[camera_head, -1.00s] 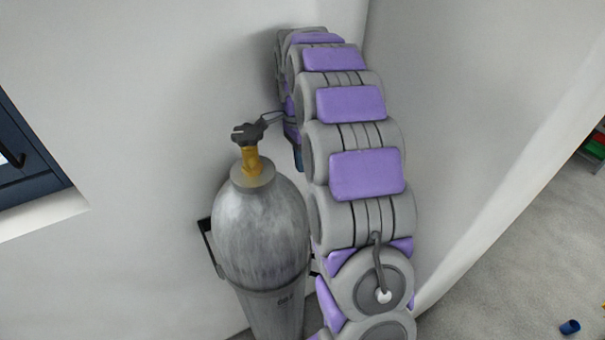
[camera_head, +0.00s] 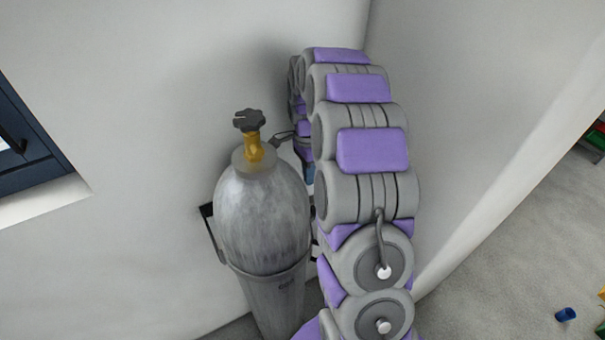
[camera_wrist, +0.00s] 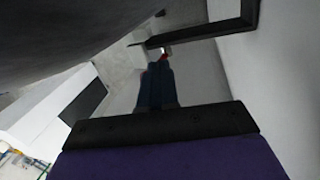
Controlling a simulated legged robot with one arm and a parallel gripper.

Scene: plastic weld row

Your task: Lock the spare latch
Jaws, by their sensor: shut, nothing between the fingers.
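I cannot make out a part that is clearly the spare latch in either view. A grey gas cylinder (camera_head: 262,220) with a brass neck (camera_head: 254,148) and a black valve knob (camera_head: 249,121) stands upright by the wall in the head view. A black bracket (camera_head: 208,226) shows at its left side. My gripper (camera_wrist: 163,62) is shut and empty in the wrist view, its dark fingers pointing away. A black bar (camera_wrist: 200,35) crosses just beyond the fingertips; I cannot tell if they touch. In the head view my gripper is mostly hidden behind the cylinder and my arm.
The cylinder's dark curved side (camera_wrist: 80,35) fills the upper left of the wrist view, close to my gripper. Walls meet in a corner behind my arm. A dark blue window frame (camera_head: 30,150) is at the left. A blue cup (camera_head: 565,314) lies on the right floor.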

